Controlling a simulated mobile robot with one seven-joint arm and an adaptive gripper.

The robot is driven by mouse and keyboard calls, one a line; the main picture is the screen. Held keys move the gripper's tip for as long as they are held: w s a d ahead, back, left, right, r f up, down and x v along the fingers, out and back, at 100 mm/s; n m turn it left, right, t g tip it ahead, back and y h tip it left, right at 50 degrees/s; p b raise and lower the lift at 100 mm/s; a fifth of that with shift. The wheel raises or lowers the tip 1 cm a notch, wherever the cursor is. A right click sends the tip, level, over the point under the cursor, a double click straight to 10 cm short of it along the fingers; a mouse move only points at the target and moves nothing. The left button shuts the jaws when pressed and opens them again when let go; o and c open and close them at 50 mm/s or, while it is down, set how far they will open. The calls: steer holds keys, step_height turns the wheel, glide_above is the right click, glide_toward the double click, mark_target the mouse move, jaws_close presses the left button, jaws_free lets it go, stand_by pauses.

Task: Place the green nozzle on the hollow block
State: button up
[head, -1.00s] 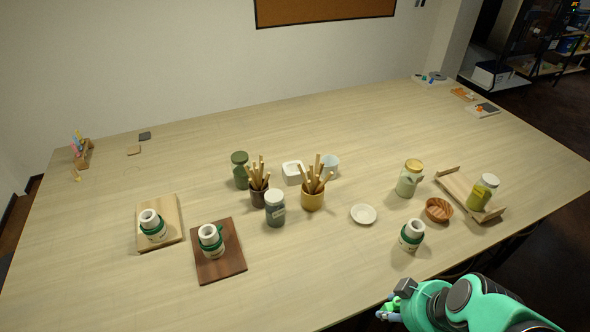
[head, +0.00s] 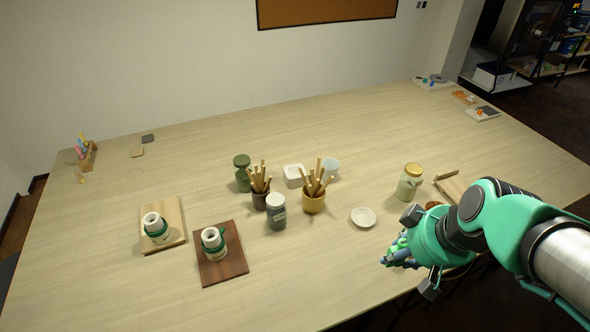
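The hollow block looks to be the small white square piece with a sunken top (head: 293,175), standing upright mid-table behind the brush pots. A dark green, waisted object (head: 242,172) stands to its left; I cannot tell for sure whether it is the green nozzle. Two white-necked pieces with green bands also stand on boards, one on the left (head: 156,229) and one to its right (head: 214,243). My gripper (head: 394,256) is low over the table's front right, where a third such piece stood; that piece is hidden now. The fingers are too small and covered to read.
A white dish (head: 363,217) and a gold-lidded jar (head: 409,183) stand near my arm. The table (head: 300,275) is clear at front centre.

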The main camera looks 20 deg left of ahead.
steer(key=w+a+r+n+p, duration=0.1)
steer(key=w+a+r+p, duration=0.25)
steer(key=w+a, duration=0.75)
steer(key=w+a+r+p, duration=0.2)
steer(key=w+a+p, duration=0.45)
steer(key=w, duration=0.75)
steer(key=w+a+f+p, duration=0.2)
steer(key=w+a+f, duration=0.15)
steer(key=a, duration=0.35)
steer(key=w+a+f+p, duration=0.2)
steer(key=w+a+f, duration=0.15)
steer(key=a, duration=0.35)
steer(key=w+a+f+p, duration=0.25)
steer(key=w+a, duration=0.25)
steer(key=a, duration=0.3)
steer(key=shift+n+g, duration=0.3)
step_height(320, 180, down, 6)
steer(key=shift+r+b, duration=0.15)
steer(key=shift+b, duration=0.25)
steer(key=shift+f+p, duration=0.6)
steer(key=shift+f, duration=2.5)
